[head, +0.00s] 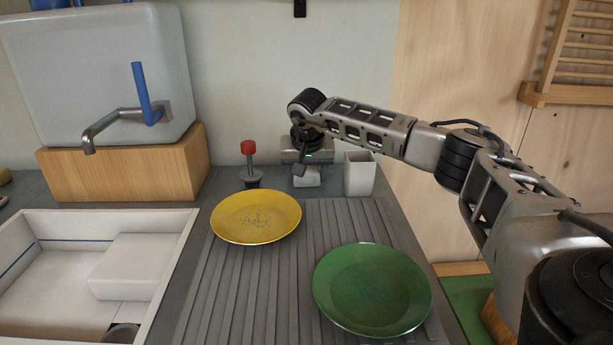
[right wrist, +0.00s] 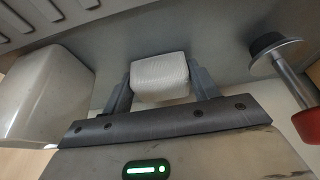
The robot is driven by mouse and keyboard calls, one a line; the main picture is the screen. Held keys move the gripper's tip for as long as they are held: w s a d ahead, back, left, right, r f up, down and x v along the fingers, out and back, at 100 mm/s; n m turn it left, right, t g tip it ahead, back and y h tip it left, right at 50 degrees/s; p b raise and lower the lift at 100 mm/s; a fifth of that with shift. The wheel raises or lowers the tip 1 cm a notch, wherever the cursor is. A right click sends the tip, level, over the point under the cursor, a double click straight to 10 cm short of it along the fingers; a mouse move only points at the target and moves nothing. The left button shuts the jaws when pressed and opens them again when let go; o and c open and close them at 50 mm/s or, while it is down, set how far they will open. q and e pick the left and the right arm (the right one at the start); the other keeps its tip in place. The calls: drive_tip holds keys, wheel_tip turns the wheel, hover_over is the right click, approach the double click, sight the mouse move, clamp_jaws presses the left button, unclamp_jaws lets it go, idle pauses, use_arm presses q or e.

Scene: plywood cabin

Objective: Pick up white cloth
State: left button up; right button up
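The white cloth (head: 307,177) is a small folded block at the back of the counter, near the wall. My right gripper (head: 305,168) points down over it. In the right wrist view the cloth (right wrist: 160,78) sits between the two fingers of my right gripper (right wrist: 162,85) and fills most of the gap. The fingers stand wide apart, one on each side. I cannot tell whether they press on it. The cloth seems to be at counter level. My left gripper is not in view.
A white cup-like container (head: 359,174) stands close right of the cloth. A red-topped plunger (head: 249,163) stands to its left. A yellow plate (head: 256,217) and a green plate (head: 372,290) lie on the ribbed drainboard (head: 240,290). The sink (head: 168,235) is at left.

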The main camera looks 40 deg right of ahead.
drive_tip(key=shift+c, duration=0.4)
drive_tip(key=shift+r, duration=0.55)
wheel_tip(320, 180, up, 2)
drive_tip(key=shift+r, duration=0.2)
drive_tip(key=s+a+r, duration=0.7)
drive_tip(key=a+r, duration=0.2)
drive_tip(key=a, duration=0.3)
drive_tip(key=shift+r, duration=0.3)
